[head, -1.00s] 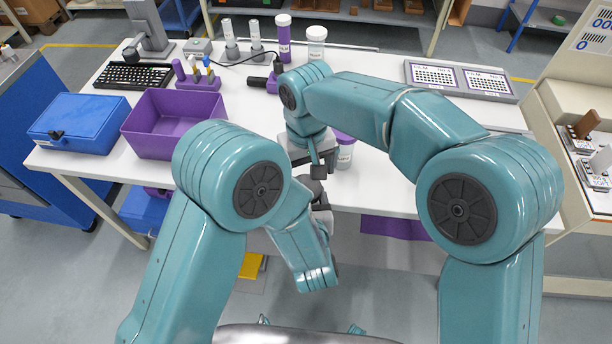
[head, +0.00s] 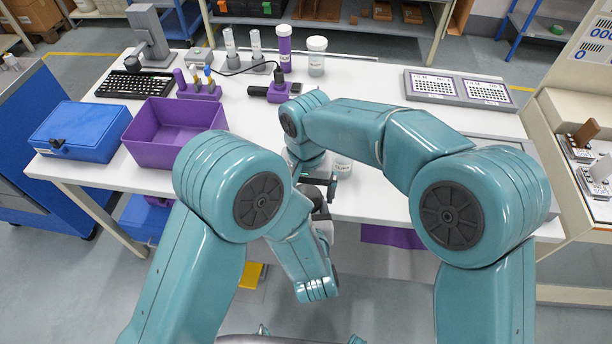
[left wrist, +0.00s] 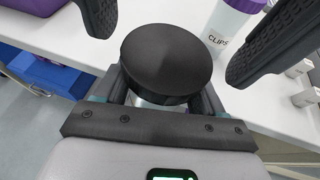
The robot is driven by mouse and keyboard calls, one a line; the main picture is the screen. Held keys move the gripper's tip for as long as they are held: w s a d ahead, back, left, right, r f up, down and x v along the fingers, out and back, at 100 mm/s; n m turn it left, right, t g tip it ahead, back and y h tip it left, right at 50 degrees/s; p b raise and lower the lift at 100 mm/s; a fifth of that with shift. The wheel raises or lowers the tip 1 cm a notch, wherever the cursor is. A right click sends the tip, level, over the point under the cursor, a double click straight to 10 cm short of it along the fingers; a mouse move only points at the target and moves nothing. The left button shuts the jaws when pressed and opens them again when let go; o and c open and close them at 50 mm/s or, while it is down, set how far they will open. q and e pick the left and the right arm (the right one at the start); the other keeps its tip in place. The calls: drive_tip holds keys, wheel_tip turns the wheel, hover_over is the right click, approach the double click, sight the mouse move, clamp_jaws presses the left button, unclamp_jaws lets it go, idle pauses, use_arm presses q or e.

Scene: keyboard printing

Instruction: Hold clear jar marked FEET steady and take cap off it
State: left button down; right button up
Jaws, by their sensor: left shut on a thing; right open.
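A jar with a round black cap (left wrist: 166,58) sits upright between the fingers of my left gripper (left wrist: 160,98) in the left wrist view. The left gripper is shut on the jar body, just below the cap. Only a pale sliver of the body shows, and no FEET label is visible. The dark, spread fingers of my right gripper (head: 320,184) stand on either side of the cap in the left wrist view, apart from it. The right gripper is open. In the head view both grippers are close together at the table's front edge, with the left one mostly hidden by my arms.
A purple-capped jar marked CLIPS (left wrist: 226,28) stands close by on the white table (head: 400,190). A purple bin (head: 150,153) and a blue case (head: 80,130) are at the left. Tall jars (head: 316,58) stand at the back.

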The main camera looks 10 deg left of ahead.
drive_tip(key=shift+f, duration=0.5)
drive_tip(key=c, duration=1.1)
drive_tip(key=n, duration=0.6)
drive_tip(key=o, duration=1.1)
